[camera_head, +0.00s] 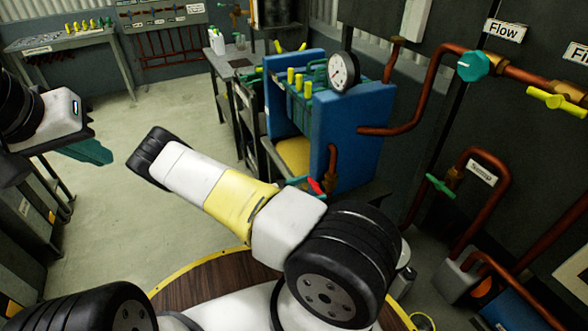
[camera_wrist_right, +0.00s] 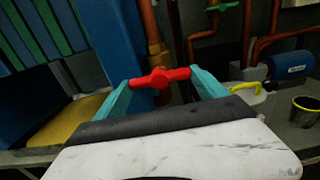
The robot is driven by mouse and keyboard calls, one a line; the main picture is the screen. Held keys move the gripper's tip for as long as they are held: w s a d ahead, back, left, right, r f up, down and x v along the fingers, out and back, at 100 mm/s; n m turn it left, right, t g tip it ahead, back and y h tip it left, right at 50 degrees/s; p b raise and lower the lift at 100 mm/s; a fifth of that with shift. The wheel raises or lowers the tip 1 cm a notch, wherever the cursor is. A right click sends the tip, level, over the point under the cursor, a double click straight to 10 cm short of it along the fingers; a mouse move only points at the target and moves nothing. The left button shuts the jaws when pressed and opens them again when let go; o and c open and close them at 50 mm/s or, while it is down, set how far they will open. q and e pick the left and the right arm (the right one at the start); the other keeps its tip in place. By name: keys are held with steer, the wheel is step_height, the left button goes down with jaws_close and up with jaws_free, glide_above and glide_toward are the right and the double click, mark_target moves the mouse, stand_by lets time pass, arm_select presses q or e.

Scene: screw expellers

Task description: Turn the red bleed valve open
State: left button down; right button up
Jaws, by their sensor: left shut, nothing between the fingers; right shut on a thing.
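The red bleed valve (camera_wrist_right: 172,75) has a two-winged handle, lying about level in the right wrist view. It sits in front of a copper pipe. My right gripper (camera_wrist_right: 161,79) has one teal finger at each end of the handle and is shut on it. In the head view the red handle (camera_head: 315,186) shows at the lower front of the blue press, and my right arm hides most of that gripper. My left gripper (camera_head: 92,152) is at the far left with its teal fingers together, empty and far from the valve.
The blue press (camera_head: 345,140) carries a pressure gauge (camera_head: 343,71). Copper pipes with a teal valve (camera_head: 473,66), a yellow valve (camera_head: 556,101) and a green valve (camera_head: 440,186) run along the right. A bench (camera_head: 62,42) stands back left. The floor at left centre is clear.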

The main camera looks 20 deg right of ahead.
steer(key=shift+n, duration=0.3)
steer(key=shift+s+r+n, duration=0.1)
steer(key=shift+n, duration=4.25)
steer(key=shift+s+r+n, duration=0.1)
steer(key=shift+n, duration=4.25)
steer(key=o, duration=1.3)
